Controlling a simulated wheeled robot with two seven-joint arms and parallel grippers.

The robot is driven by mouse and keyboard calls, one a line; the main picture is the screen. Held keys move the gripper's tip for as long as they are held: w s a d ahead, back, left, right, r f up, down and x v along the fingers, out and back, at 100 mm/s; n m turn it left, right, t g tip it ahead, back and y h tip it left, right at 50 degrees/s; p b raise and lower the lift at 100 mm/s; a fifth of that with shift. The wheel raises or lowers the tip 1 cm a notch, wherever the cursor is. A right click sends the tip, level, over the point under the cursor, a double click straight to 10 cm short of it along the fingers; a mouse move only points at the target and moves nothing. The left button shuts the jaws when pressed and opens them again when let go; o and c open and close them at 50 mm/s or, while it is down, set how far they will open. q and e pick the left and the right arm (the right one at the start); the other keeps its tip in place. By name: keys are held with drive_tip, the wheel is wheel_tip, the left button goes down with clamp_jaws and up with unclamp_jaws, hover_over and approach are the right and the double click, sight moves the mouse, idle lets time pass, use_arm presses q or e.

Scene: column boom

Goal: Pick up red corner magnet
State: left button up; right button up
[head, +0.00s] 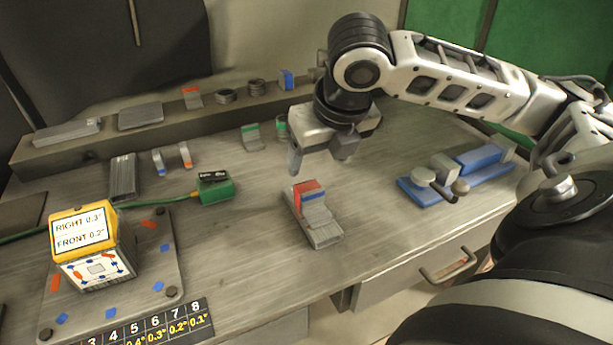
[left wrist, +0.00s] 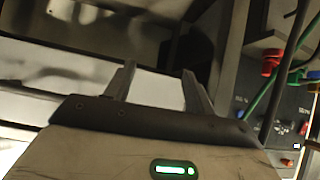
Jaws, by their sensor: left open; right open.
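A grey metal block with a red-topped part and a blue strip (head: 308,190) sits on the bench near the middle of the head view. A smaller grey piece with a red top (head: 191,97) stands on the raised back ledge. I cannot tell for certain which one is the red corner magnet. My right gripper (head: 320,158) is open and empty, pointing down just above and behind the red-and-blue-topped block, apart from it. My left gripper (left wrist: 158,85) is open and empty in the left wrist view, away from the bench pieces.
A blue vise-like fixture (head: 484,160) is at the right. A yellow-framed display box (head: 92,245) stands on a grey plate at the left. A green box with a cable (head: 214,191) lies between. Bench front is mostly clear.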

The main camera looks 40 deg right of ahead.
sight(307, 185)
drive_tip(key=b+x, duration=0.1)
drive_tip(key=x, duration=0.9)
drive_tip(key=shift+a+f, duration=0.15)
drive_tip(key=c, duration=1.3)
drive_tip(key=shift+w, duration=0.1)
drive_tip(key=shift+c, duration=0.4)
